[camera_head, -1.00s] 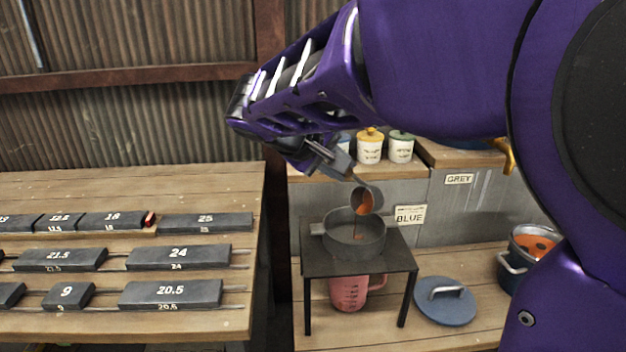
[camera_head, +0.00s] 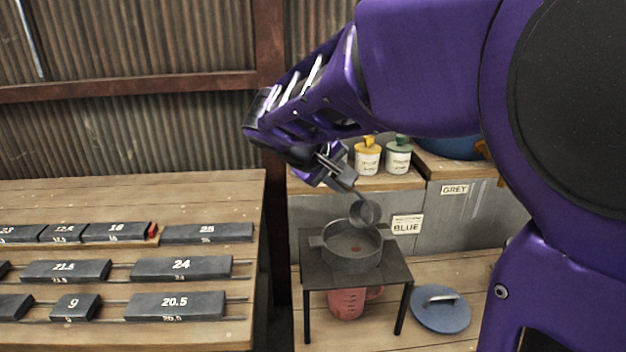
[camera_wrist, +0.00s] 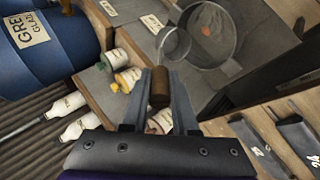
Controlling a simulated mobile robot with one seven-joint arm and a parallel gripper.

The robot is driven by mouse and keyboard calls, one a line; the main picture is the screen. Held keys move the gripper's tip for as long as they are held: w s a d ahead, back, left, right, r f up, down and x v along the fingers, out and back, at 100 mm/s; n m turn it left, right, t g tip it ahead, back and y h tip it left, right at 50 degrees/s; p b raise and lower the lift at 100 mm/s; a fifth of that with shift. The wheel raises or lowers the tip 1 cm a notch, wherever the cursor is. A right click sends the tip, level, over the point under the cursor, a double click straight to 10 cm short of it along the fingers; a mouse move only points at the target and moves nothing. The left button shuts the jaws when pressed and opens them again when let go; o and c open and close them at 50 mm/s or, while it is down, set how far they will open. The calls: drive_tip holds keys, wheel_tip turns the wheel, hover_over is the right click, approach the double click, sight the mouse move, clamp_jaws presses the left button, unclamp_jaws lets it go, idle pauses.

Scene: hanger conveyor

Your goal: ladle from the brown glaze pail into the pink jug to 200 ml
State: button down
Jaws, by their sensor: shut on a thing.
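My gripper (camera_head: 335,172) is shut on the ladle's brown handle end (camera_wrist: 160,88). The ladle cup (camera_head: 365,213) hangs tilted above the back right rim of a grey sieve-like pan (camera_head: 352,262); no glaze shows in the cup, which also appears in the wrist view (camera_wrist: 173,43). A small orange-brown patch lies on the pan's floor. The pan sits on a small dark stand (camera_head: 390,272). The pink jug (camera_head: 347,304) stands beneath the stand, its upper part hidden by the stand top; its level cannot be read. The brown glaze pail is not visible now.
A blue lid (camera_head: 441,309) lies right of the stand. White bottles with yellow (camera_head: 367,158) and green (camera_head: 398,158) caps stand on the shelf behind. A blue drum labelled grey (camera_wrist: 60,45) shows in the wrist view. A bench with numbered dark blocks (camera_head: 181,268) is at left.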

drive_tip(key=shift+w+d+r+g+y+p, duration=0.4)
drive_tip(key=shift+d+r+p, duration=0.2)
drive_tip(key=shift+p, duration=1.1)
drive_tip(key=shift+w+d+r+g+y+p, duration=0.3)
drive_tip(key=shift+w+d+r+y+p, duration=0.25)
drive_tip(key=shift+p, duration=1.1)
drive_tip(key=shift+w+d+f+b, duration=0.15)
drive_tip(key=shift+d+f+b, duration=0.05)
drive_tip(key=shift+d+b, duration=0.1)
drive_tip(key=shift+w+d+r+g+y, duration=0.25)
drive_tip(key=shift+d+r+g+y, duration=0.05)
drive_tip(key=shift+g+y, duration=0.25)
drive_tip(key=w+d+g+y, duration=0.3)
drive_tip(key=d, duration=0.2)
drive_tip(key=shift+w+y, duration=0.4)
drive_tip(key=shift+r, duration=0.1)
